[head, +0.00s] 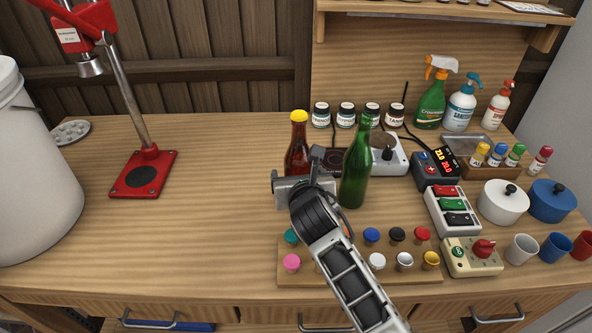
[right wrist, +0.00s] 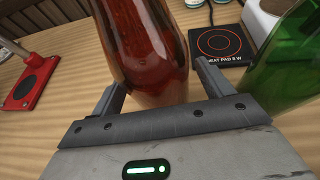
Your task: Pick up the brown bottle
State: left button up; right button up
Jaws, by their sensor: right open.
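The brown bottle (head: 298,150) with a yellow cap stands upright on the wooden bench in the head view. It also fills the upper middle of the right wrist view (right wrist: 150,50). My right gripper (head: 300,180) is at the bottle's near side. In the right wrist view my right gripper (right wrist: 160,88) is open, with one finger on each side of the bottle. I cannot tell whether the fingers touch the glass. The bottle's lower part is hidden by the gripper in the head view. My left gripper is not in view.
A green bottle (head: 355,170) stands close to the right of my right gripper, and it also shows in the right wrist view (right wrist: 290,65). A heat pad (right wrist: 220,45) lies behind. A rack of colored stoppers (head: 330,277) lies in front. The bench to the left is clear up to a red capper stand (head: 160,160).

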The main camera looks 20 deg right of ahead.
jog(key=c, duration=1.3)
jog(key=shift+r, duration=0.15)
jog(key=shift+c, duration=1)
